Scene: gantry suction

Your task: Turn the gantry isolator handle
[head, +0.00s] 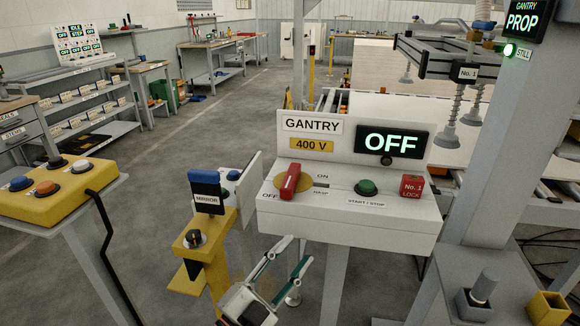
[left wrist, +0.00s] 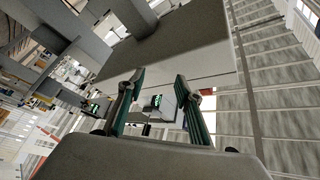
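The red isolator handle (head: 289,181) sits on a yellow plate (head: 309,183) on the sloping top of the white gantry box (head: 345,228). It is a tilted bar, its lower end near the OFF label (head: 269,196); the ON label (head: 321,177) is to its right. The display (head: 392,142) reads OFF. My left gripper (head: 294,252) is below the box's front edge in the head view, apart from the handle. Its fingers are spread and empty, also in the left wrist view (left wrist: 159,78). The handle is not identifiable there. My right gripper is not in view.
A green start/stop button (head: 367,187) and a red No. 1 lock block (head: 412,186) share the box top. A yellow post with a MIRROR sign (head: 207,200) stands close left of the box. A yellow button panel (head: 50,190) is further left. A grey column (head: 480,170) rises right.

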